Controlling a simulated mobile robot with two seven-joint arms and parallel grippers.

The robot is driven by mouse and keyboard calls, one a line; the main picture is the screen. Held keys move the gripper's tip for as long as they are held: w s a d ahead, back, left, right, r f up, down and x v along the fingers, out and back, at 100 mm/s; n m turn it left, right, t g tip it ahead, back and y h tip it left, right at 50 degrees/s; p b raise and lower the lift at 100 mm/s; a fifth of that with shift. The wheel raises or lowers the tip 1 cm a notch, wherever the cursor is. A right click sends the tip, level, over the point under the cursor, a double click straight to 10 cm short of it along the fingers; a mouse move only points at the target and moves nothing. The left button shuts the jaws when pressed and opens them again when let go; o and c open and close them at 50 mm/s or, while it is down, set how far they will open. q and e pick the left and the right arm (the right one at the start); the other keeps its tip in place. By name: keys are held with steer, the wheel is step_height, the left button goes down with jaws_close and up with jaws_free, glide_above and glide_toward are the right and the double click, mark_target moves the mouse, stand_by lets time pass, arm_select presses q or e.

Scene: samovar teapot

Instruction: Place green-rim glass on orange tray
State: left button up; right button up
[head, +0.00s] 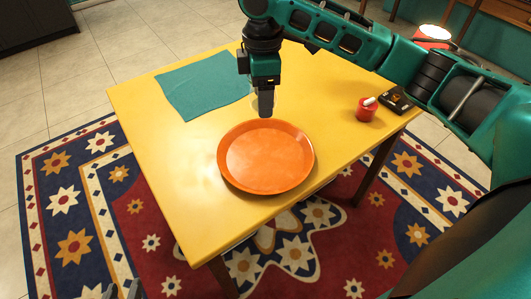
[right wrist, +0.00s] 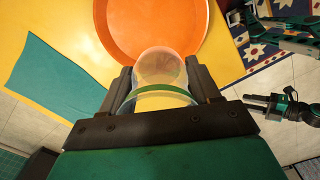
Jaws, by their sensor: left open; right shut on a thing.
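The clear glass with a green rim (right wrist: 160,88) is between the fingers of my right gripper (right wrist: 158,95), which is shut on it. In the head view my right gripper (head: 265,103) is just behind the far rim of the orange tray, and hides most of the glass. The round orange tray (head: 268,158) lies flat on the yellow table and is empty. In the right wrist view the glass overlaps the near part of the tray (right wrist: 112,30). My left gripper (head: 122,291) is open and empty at the bottom left edge, low beside the table.
A teal cloth (head: 200,85) lies on the yellow table (head: 170,150) at the back left. A red pot (head: 366,110) and a dark box (head: 396,99) stand at the right end. The table left of the tray is clear.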

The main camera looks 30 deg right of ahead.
steer(key=n, duration=0.1)
steer(key=w+d+n, duration=0.1)
steer(key=n, duration=0.2)
steer(key=shift+w+d+r+n+p, duration=0.15)
steer(key=shift+w+r+n+p, duration=0.1)
steer(key=shift+r+n+p, duration=0.1)
steer(key=shift+f, duration=0.2)
steer(key=b, duration=0.2)
glide_above(265, 157)
step_height(265, 157, down, 15)
steer(key=shift+d+r, duration=0.1)
steer(key=shift+f+b, duration=0.45)
steer(key=shift+f, duration=1.95)
